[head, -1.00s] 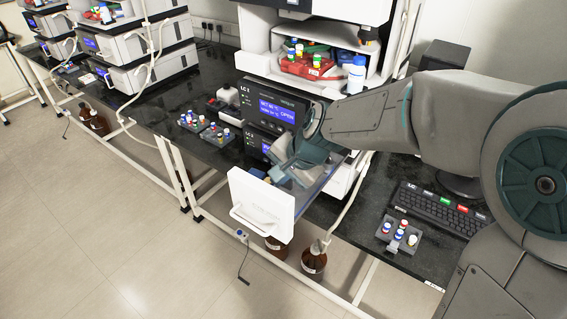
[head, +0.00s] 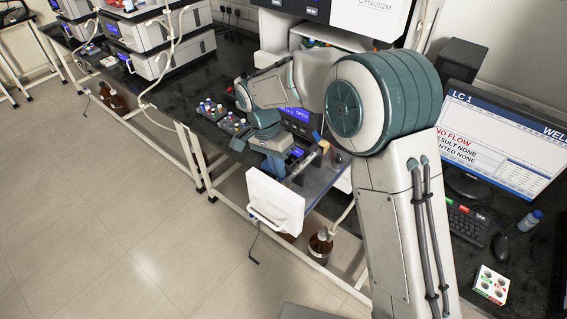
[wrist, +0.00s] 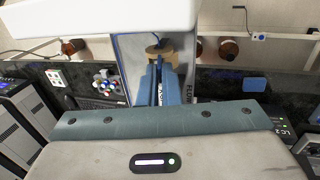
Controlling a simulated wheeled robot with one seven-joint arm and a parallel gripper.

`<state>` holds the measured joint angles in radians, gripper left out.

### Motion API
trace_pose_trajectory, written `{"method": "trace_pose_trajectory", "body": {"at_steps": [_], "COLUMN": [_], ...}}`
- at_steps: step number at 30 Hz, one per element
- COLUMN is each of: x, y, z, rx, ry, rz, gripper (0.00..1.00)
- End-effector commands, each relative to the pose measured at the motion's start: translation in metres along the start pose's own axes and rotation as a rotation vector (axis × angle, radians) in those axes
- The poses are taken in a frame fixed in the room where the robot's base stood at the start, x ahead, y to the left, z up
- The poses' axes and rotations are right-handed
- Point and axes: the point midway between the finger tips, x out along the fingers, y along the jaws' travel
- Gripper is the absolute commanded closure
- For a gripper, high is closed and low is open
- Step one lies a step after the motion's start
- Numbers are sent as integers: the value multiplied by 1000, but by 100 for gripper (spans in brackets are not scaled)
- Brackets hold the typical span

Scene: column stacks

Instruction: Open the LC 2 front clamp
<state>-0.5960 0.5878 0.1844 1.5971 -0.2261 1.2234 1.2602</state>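The LC 2 drawer is pulled out, its white front panel (head: 275,203) facing the aisle. The unit's blue display (head: 298,113) reads OPEN. My gripper (head: 274,168) points down over the drawer, just behind the panel. In the wrist view, my gripper's two blue-grey fingers (wrist: 161,82) stand a little apart, with a narrow pale strip between them. A tan fitting (wrist: 158,51) lies just beyond the fingertips, near the panel; contact cannot be told. Another tan fitting (head: 323,145) shows farther back in the drawer. The clamp itself is not clearly visible, largely hidden by my gripper.
Vial racks (head: 233,124) stand left of the drawer on the black bench. Brown bottles (head: 320,243) stand below. A monitor (head: 505,145), keyboard (head: 468,222) and small white box (head: 491,285) are at the right. The floor in front is clear.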

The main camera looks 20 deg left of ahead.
Motion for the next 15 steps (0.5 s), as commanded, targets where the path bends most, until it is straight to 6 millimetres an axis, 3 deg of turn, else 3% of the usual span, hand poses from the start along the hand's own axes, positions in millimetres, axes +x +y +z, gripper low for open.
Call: {"method": "trace_pose_trajectory", "body": {"at_steps": [15], "x": [6], "y": [-28], "z": [1], "rx": [-2], "ry": [0], "rz": [405], "gripper": [100]}}
